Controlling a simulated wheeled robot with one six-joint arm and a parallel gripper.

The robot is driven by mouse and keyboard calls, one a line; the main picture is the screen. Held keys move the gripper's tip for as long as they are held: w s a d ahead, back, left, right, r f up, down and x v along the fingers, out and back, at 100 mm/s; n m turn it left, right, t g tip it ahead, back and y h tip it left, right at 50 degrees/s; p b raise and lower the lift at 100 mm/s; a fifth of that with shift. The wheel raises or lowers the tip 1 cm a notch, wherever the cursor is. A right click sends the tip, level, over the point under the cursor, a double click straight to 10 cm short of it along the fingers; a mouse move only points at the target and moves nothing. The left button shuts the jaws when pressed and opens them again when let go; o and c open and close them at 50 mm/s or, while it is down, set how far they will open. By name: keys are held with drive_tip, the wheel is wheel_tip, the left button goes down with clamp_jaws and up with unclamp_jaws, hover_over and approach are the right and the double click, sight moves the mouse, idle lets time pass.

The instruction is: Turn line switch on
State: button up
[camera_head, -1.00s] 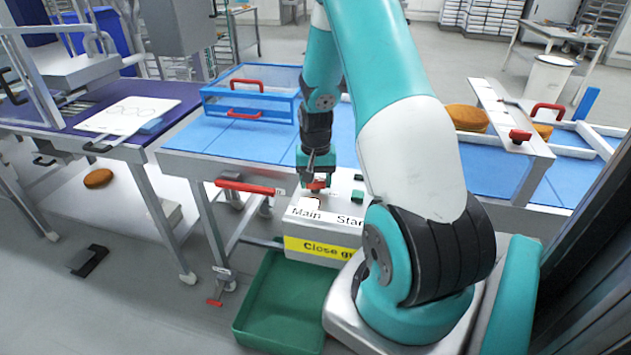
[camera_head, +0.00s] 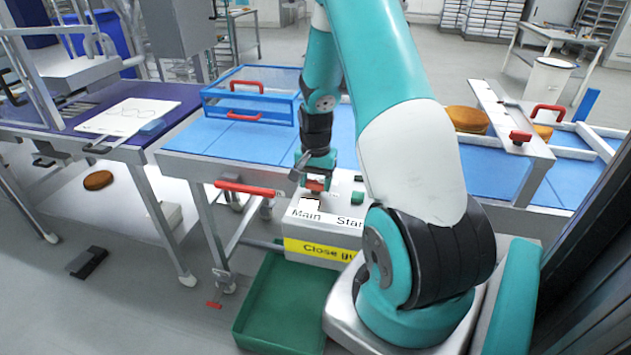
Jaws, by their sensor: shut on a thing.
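The line switch is a red knob (camera_head: 315,186) above the word "Main" on a white control box (camera_head: 331,208). The box also bears green buttons (camera_head: 357,197), a label starting "Star" and a yellow "Close g…" strip. My gripper (camera_head: 313,181) points down at the box top and is shut on the red knob, which is partly hidden by the fingers. My arm covers the right part of the box and its labels.
A red bar handle (camera_head: 247,187) is at the table edge left of the box. A green bin (camera_head: 282,300) stands on the floor below. A blue-framed clear guard (camera_head: 250,97) sits on the blue conveyor. An orange round (camera_head: 467,118) lies further right.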

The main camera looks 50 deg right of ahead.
sight(316, 182)
drive_tip(key=o, duration=0.9)
drive_tip(key=shift+r, duration=0.1)
wheel_tip(316, 182, up, 17)
drive_tip(key=shift+r+b, duration=0.15)
drive_tip(key=shift+b, duration=1.05)
